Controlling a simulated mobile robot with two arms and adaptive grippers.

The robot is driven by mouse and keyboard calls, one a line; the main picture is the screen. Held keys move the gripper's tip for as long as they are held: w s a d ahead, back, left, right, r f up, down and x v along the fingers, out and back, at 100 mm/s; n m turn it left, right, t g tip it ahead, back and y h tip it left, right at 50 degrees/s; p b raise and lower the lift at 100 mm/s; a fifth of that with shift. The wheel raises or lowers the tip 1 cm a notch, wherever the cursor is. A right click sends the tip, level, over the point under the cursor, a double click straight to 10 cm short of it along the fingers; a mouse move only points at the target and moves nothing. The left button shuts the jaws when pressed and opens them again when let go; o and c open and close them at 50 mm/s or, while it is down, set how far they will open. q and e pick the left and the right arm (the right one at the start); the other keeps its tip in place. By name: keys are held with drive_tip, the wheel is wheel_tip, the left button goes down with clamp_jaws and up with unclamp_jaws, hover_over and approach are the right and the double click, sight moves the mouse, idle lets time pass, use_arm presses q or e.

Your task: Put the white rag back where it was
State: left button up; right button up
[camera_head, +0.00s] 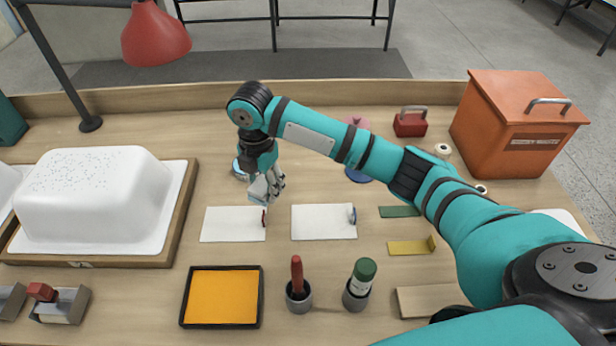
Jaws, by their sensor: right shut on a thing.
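My right gripper (266,191) is shut on a small pale, crumpled-looking piece, the white rag (259,192). The fingers partly cover it. The gripper points down at the top right corner of the left white sheet (230,225). A small red piece (264,218) stands at that sheet's right edge, just below the fingers. Whether the rag touches anything below is unclear. A second white sheet (318,224) lies to the right, with a small blue-and-white piece (352,214) at its right edge. My left gripper is not in view.
A white tub shell (95,195) stands on a wooden-framed board at left. An orange pad in a black tray (222,297), a red-handled tool in a cup (298,288) and a green-capped bottle (360,282) stand in front. An orange box (515,125) is at back right.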

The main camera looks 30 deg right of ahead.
drive_tip(key=shift+w+f+n, duration=0.15)
drive_tip(key=shift+f+n, duration=0.25)
drive_tip(key=shift+w+f, duration=0.1)
drive_tip(key=p, duration=0.2)
hover_over(308, 172)
drive_tip(key=shift+f+n, duration=0.3)
drive_tip(key=shift+f, duration=0.45)
drive_tip(key=shift+d+f, duration=0.1)
wheel_tip(308, 172, down, 3)
drive_tip(key=shift+r, duration=0.1)
drive_tip(key=shift+f, duration=0.3)
